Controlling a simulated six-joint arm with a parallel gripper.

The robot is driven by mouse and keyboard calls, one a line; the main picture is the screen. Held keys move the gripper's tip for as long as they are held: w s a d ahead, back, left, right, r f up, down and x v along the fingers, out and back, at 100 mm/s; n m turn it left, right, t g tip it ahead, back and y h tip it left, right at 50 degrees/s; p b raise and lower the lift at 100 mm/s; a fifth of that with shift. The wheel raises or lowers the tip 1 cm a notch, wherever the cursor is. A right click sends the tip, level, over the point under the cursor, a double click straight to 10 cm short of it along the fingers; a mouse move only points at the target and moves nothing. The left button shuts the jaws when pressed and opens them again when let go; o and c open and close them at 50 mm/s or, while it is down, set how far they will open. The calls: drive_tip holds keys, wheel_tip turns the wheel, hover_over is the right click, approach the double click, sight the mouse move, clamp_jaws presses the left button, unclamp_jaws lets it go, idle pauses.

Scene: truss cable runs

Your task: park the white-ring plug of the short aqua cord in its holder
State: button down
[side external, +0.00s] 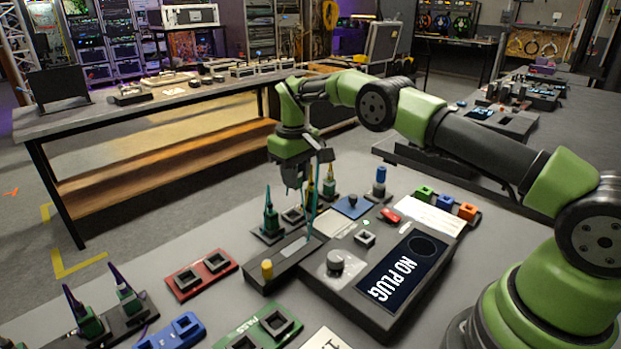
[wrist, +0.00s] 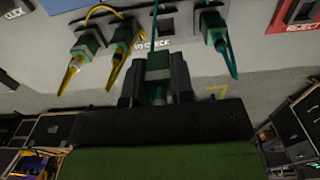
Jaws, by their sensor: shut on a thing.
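My gripper (side external: 294,182) hangs over the middle of the bench, fingers down. In the wrist view my gripper (wrist: 156,88) is shut on a green plug (wrist: 157,62) with an aqua part between the fingers. An aqua cord (side external: 313,190) hangs by the gripper in the side view. Another green plug with an aqua cord (wrist: 217,40) stands to the right of the held one in the wrist view. A green plug (side external: 270,220) stands upright in a dark block left of the gripper. I cannot tell which holder belongs to the held plug.
Two green plugs with yellow boots (wrist: 122,42) are left of the held plug in the wrist view. A tester with a screen (side external: 400,280) reading "NO PLUG" stands at the front right. A red double socket (side external: 202,274) and green-plug stands (side external: 125,300) are at the front left.

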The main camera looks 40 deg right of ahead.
drive_tip(key=shift+w+a, duration=0.3)
drive_tip(key=shift+f, duration=2.85)
drive_tip(key=shift+s+f, duration=0.1)
drive_tip(key=shift+f, duration=0.7)
drive_tip(key=c, duration=0.9)
unclamp_jaws()
drive_tip(key=shift+r, duration=2.5)
drive_tip(key=shift+r, duration=2)
